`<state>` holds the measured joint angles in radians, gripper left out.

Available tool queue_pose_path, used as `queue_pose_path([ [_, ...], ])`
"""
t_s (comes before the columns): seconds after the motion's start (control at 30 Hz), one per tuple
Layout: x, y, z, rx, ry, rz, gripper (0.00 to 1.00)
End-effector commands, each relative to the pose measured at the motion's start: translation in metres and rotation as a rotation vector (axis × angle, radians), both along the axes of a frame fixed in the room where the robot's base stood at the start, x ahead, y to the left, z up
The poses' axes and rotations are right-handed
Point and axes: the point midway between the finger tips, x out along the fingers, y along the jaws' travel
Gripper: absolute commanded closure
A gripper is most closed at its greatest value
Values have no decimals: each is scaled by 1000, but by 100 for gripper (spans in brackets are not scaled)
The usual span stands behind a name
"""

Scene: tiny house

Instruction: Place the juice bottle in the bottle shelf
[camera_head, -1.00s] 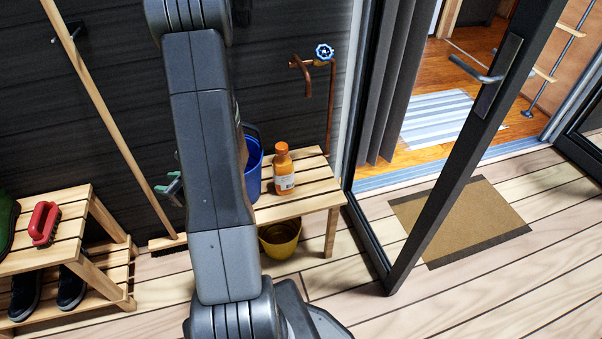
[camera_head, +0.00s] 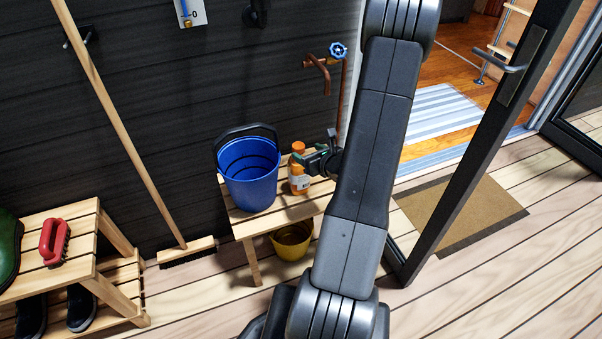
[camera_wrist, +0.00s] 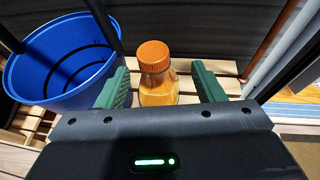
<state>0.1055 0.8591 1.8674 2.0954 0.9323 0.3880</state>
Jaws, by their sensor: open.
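The juice bottle (camera_head: 298,180), orange with an orange cap and a pale label, stands upright on a slatted wooden bench (camera_head: 268,219). It also shows in the wrist view (camera_wrist: 155,75), between the two green finger pads of my gripper (camera_wrist: 162,88), with a gap on each side. My gripper is open and, in the head view (camera_head: 314,160), is right beside the bottle at its upper part. The bottle's lower part is hidden in the wrist view by the gripper body. I see no shelf that I can name as the bottle shelf; shelf boards (camera_head: 506,40) show beyond the doorway.
A blue bucket (camera_head: 250,172) stands on the bench just left of the bottle. A yellow bucket (camera_head: 291,241) is below. A copper pipe with a tap (camera_head: 322,66) is on the wall behind. An open door (camera_head: 478,140) stands at right, with a doormat (camera_head: 475,215) beyond it.

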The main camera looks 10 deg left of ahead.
Motion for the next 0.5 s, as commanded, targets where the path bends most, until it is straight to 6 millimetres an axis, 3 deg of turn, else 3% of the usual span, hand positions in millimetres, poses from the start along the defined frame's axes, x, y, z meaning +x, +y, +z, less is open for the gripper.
queue_pose_path([
  [0.33, 17, 19, -10, -1, -1, 2, 38],
  [0.5, 30, 40, -17, -1, -2, 4, 38],
])
